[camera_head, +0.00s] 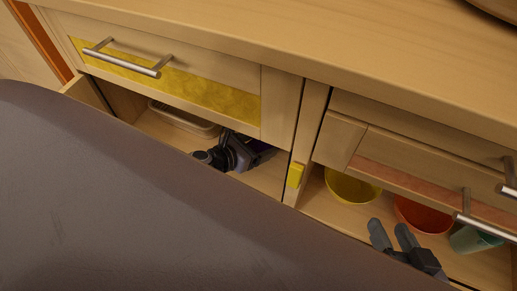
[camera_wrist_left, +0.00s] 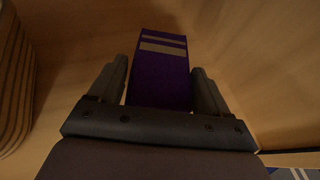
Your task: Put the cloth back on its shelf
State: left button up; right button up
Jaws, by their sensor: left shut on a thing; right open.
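The cloth (camera_wrist_left: 160,85), a flat dark purple strip with beige bands at its far end, lies between the fingers of my left gripper (camera_wrist_left: 160,72) in the left wrist view. The left gripper is shut on it. In the head view the left gripper (camera_head: 230,154) is inside the open left shelf compartment (camera_head: 268,177); a dark bit of the cloth shows beside it, mostly hidden. The cloth is close to the wooden shelf surface; I cannot tell whether it touches. My right gripper (camera_head: 392,236) is open and empty in front of the right compartment.
A pale container (camera_head: 184,118) stands left of the left gripper; its ribbed side shows in the left wrist view (camera_wrist_left: 14,85). The right compartment holds a yellow bowl (camera_head: 352,187), an orange bowl (camera_head: 424,215) and a green cup (camera_head: 470,240). A wooden divider (camera_head: 306,140) separates the compartments.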

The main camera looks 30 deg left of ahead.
pick_arm(q)
jog(key=shift+f, duration=0.65)
pick_arm(e)
jog(key=shift+a+f+y, duration=0.1)
jog(key=shift+a+y, duration=0.2)
jog(key=shift+a, duration=0.15)
pick_arm(q)
jog(key=shift+f+b, duration=0.15)
jog(key=shift+b, duration=0.15)
jog(key=o, duration=1)
jog(key=shift+c, duration=0.2)
pick_arm(e)
jog(key=shift+a, duration=0.1)
jog(key=shift+w, duration=0.1)
pick_arm(q)
jog(key=shift+s+r, duration=0.2)
jog(key=shift+r, duration=0.05)
jog(key=p+v, duration=0.2)
jog(key=v, duration=0.9)
jog(key=shift+s+a+r, duration=0.1)
jog(key=shift+s+a, duration=0.05)
jog(key=shift+s, duration=0.1)
pick_arm(e)
jog(key=shift+s+d+h, duration=0.25)
jog(key=shift+d+h, duration=0.15)
jog(key=shift+d, duration=0.45)
